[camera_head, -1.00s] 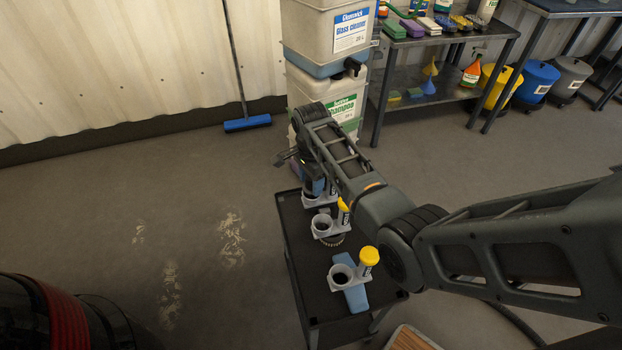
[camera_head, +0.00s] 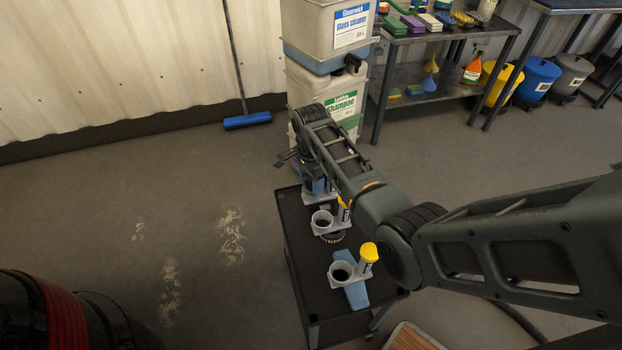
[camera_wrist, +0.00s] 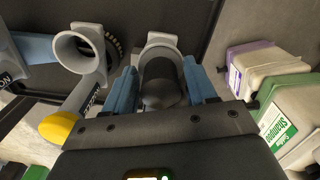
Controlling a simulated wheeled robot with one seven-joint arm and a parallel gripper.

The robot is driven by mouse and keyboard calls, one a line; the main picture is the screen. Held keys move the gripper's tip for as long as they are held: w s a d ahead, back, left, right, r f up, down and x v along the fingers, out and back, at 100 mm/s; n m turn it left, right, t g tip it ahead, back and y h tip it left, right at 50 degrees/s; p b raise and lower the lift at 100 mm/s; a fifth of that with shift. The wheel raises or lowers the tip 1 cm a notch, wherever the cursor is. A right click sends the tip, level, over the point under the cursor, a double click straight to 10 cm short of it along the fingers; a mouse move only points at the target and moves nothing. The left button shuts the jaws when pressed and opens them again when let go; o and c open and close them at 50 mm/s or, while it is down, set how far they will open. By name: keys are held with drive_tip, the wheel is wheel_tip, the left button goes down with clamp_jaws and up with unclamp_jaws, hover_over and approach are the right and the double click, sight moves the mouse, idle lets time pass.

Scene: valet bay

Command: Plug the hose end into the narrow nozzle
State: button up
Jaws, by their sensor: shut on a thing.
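My gripper (camera_wrist: 161,88) has blue fingers closed on the dark, round hose end (camera_wrist: 160,85). Beyond the hose end in the wrist view is a grey socket collar (camera_wrist: 163,38), roughly in line with it; I cannot tell whether the end is inside. This collar belongs to the farthest fitting on the black cart (camera_head: 325,305), partly hidden under my wrist in the head view. Its nozzle shape is hidden, so I cannot tell whether it is the narrow one. A fitting with a round brush (camera_head: 325,221) and one with a flat blue head (camera_head: 356,296) stand nearer, each with a grey socket and yellow-capped post.
Stacked shampoo (camera_head: 343,103) and glass cleaner (camera_head: 351,27) containers stand just behind the cart. A shelf table (camera_head: 410,100) is at the back right. A dark red car part (camera_head: 60,315) is at lower left. The floor left of the cart is clear.

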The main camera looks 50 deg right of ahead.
drive_tip(key=o, duration=1)
drive_tip(key=shift+o, duration=0.4)
drive_tip(key=shift+o, duration=1)
drive_tip(key=shift+r, duration=0.1)
wheel_tip(320, 180, up, 6)
drive_tip(key=p, duration=0.6)
drive_tip(key=shift+r, duration=1.35)
